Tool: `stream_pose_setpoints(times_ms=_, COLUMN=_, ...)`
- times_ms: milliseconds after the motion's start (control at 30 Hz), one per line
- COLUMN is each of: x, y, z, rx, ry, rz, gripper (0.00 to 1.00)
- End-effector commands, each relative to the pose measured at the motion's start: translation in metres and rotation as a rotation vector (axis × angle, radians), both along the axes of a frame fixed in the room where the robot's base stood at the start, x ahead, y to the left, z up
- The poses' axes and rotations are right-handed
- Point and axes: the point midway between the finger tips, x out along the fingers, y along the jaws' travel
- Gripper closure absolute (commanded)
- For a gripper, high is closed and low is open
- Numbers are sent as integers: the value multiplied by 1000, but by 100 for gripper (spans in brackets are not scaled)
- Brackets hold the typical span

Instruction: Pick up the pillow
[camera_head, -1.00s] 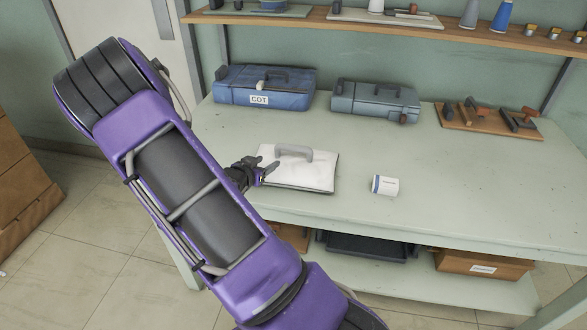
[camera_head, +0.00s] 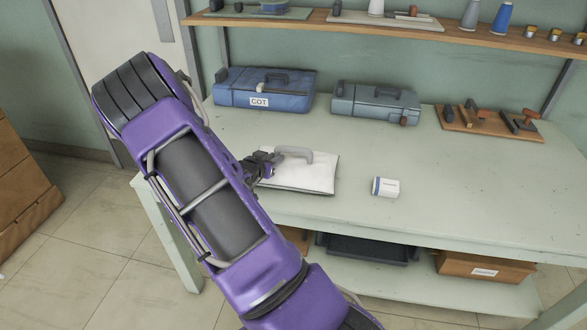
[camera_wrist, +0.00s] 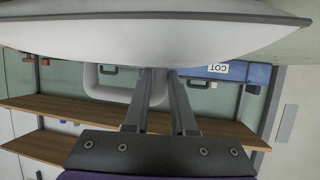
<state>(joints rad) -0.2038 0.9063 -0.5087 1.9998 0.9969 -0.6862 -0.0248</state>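The pillow (camera_head: 305,178) is a white, flat, cushion-shaped thing with a dark edge and a grey loop handle (camera_head: 296,152), lying on the pale green workbench. My gripper (camera_head: 270,161) is at the left end of the handle, above the pillow's left part. In the wrist view, which is upside down, the pillow (camera_wrist: 150,38) fills the top and the handle (camera_wrist: 108,94) shows behind the fingers. My gripper (camera_wrist: 162,75) has its two fingers apart, and one end of the handle appears between them. Contact with the handle cannot be told.
A white and blue cylinder (camera_head: 386,187) lies right of the pillow on the workbench (camera_head: 450,200). A blue case (camera_head: 262,88) and a grey-blue case (camera_head: 375,102) stand behind. Wooden-handled tools (camera_head: 490,118) are at the right. A shelf (camera_head: 440,35) hangs above.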

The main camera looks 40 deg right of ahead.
Motion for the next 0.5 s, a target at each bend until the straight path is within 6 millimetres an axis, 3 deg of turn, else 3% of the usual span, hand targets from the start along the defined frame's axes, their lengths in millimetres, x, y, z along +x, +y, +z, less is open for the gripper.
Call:
stream_pose_setpoints(times_ms=33, x=0, y=0, z=0, rx=0, ry=0, rz=0, gripper=87)
stream_pose_setpoints(times_ms=100, x=0, y=0, z=0, rx=0, ry=0, rz=0, gripper=99)
stream_pose_setpoints(times_ms=500, x=0, y=0, z=1, rx=-2, ry=-1, rz=0, gripper=100)
